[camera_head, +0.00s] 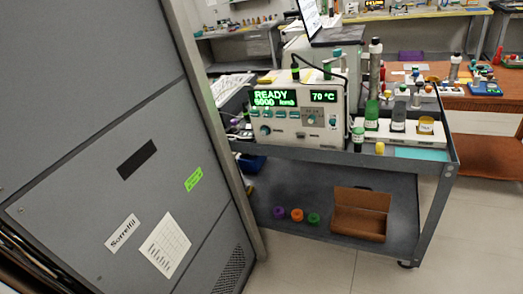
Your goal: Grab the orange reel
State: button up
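The orange reel (297,215) is a small ring-shaped piece on the lower shelf of the grey cart. It sits between a purple reel (279,212) on its left and a green reel (314,219) on its right. The reels stand close together, with an open brown box further right. My gripper does not show in this view, so I cannot see its fingers or anything in it.
A grey cabinet (110,150) fills the left side, close to the camera. The cart's lower shelf (335,178) also holds the brown box (360,213). An instrument (300,115) reading READY stands on the cart's top. Open tiled floor (320,270) lies in front.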

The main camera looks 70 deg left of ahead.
aim_at(296, 214)
jog(key=u, duration=1.2)
jog(key=i, duration=1)
